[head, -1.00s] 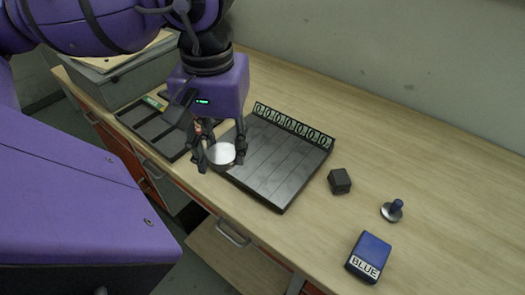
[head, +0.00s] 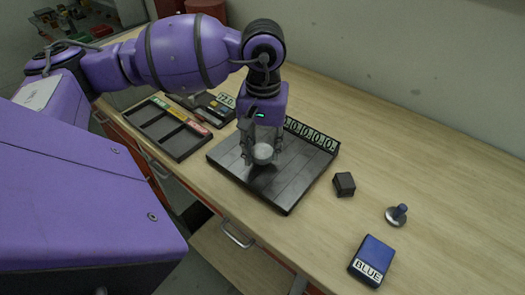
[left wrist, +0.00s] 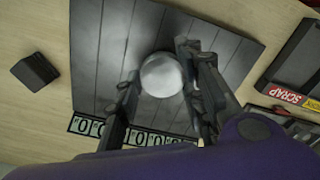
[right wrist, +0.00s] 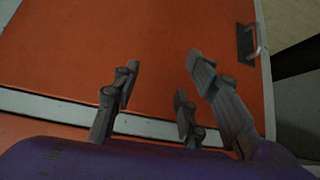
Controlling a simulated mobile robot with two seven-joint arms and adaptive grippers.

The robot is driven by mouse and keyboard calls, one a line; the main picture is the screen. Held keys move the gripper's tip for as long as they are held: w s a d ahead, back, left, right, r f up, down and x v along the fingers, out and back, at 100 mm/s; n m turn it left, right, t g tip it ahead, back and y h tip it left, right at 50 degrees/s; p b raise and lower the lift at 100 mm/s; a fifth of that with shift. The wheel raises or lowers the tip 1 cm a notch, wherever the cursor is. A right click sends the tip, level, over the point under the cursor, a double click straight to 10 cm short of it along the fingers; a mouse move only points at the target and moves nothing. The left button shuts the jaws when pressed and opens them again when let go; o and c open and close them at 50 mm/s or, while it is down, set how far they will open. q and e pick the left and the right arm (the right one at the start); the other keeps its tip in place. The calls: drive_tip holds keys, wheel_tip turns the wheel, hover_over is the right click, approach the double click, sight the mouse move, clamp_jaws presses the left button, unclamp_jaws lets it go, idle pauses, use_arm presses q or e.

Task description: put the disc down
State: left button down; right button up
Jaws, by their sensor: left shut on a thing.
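The disc (head: 263,153) is a pale grey round piece. My left gripper (head: 262,155) is shut on it, with fingers on either side, over the left-middle part of a dark grooved board (head: 294,172). In the left wrist view the disc (left wrist: 162,75) sits between the fingertips, with the board (left wrist: 100,45) behind it. I cannot tell whether the disc touches the board. My right gripper (right wrist: 165,70) is open and empty in the right wrist view, facing an orange panel; it does not show in the head view.
Numbered tags (head: 311,134) line the board's back edge. A dark sorting tray (head: 172,139) lies to its left. The back right table is clear.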

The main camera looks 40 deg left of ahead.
sight(263, 152)
use_arm(q)
drive_tip(key=shift+f, duration=0.8)
drive_tip(key=shift+f, duration=0.25)
drive_tip(key=c, duration=1.2)
unclamp_jaws()
drive_tip(key=shift+o, duration=0.2)
drive_tip(key=shift+r, duration=0.1)
wheel_tip(263, 152, up, 12)
drive_tip(key=shift+r+b, duration=0.15)
drive_tip(key=shift+b, duration=0.15)
